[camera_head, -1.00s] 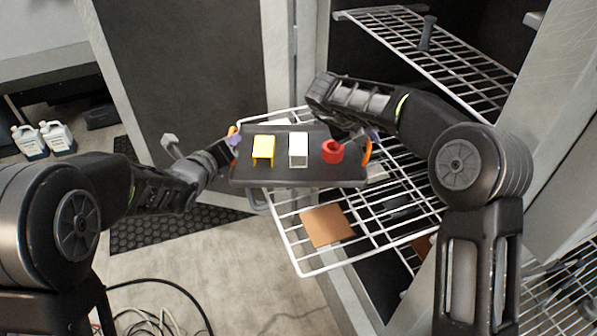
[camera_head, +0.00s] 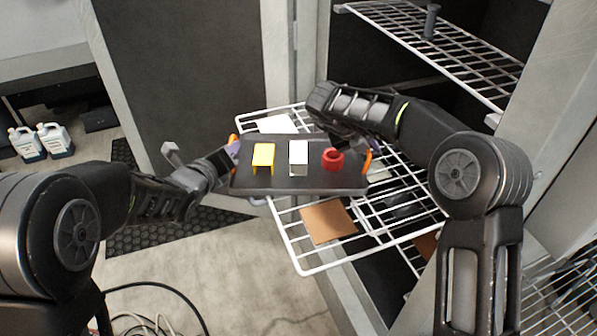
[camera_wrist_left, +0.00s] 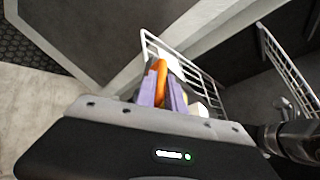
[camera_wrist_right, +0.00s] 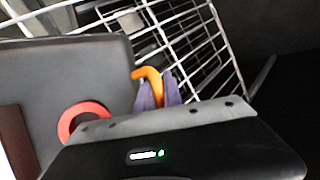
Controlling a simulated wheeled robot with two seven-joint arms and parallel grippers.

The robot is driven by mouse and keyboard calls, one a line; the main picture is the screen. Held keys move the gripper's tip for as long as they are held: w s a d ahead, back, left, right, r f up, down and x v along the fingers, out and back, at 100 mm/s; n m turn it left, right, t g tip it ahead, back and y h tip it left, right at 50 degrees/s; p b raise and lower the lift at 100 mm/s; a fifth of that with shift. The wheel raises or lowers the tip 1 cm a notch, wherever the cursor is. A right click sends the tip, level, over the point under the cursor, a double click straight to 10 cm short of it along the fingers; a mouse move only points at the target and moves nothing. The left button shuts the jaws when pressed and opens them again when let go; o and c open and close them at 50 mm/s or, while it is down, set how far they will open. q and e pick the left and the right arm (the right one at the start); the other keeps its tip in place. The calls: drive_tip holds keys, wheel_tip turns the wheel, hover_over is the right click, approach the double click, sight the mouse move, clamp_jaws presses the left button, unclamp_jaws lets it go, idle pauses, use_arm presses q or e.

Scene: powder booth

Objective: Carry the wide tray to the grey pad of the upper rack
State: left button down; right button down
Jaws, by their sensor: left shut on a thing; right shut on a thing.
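The wide dark tray (camera_head: 300,183) is held up between my grippers, above the wire rack (camera_head: 296,262). It carries a yellow piece (camera_head: 263,156), a white block (camera_head: 298,153) and a red ring-like piece (camera_head: 333,159). My left gripper (camera_head: 231,152) is shut on the orange handle at the tray's left end; the handle shows between its purple fingers in the left wrist view (camera_wrist_left: 161,85). My right gripper (camera_wrist_right: 158,95) is shut on the orange handle at the right end. The tray and right arm hide part of the rack. I cannot tell which pad is the grey one.
The rack bears a brown pad (camera_head: 328,221), a whitish pad (camera_head: 278,124) and darker patches at right. A higher wire shelf (camera_head: 455,62) with a dark post (camera_head: 431,22) is at upper right. A cabinet wall (camera_head: 550,120) stands right of it. White jugs (camera_head: 42,142) stand far left.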

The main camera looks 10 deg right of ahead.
use_arm(q)
drive_tip(key=c, duration=1.8)
unclamp_jaws()
drive_tip(key=shift+d, duration=0.25)
use_arm(e)
drive_tip(key=c, duration=1.8)
unclamp_jaws()
drive_tip(key=shift+a, duration=0.25)
use_arm(q)
drive_tip(key=o, duration=0.4)
drive_tip(key=shift+s+a, duration=0.1)
drive_tip(key=shift+a, duration=0.05)
drive_tip(key=shift+c, duration=0.2)
use_arm(e)
drive_tip(key=o, duration=0.3)
drive_tip(key=shift+s+d, duration=0.1)
drive_tip(key=shift+d, duration=0.05)
use_arm(q)
drive_tip(key=v, duration=1.2)
use_arm(e)
drive_tip(key=shift+f, duration=0.1)
drive_tip(key=v, duration=1.2)
drive_tip(key=shift+d, duration=0.1)
use_arm(q)
drive_tip(key=shift+a, duration=0.1)
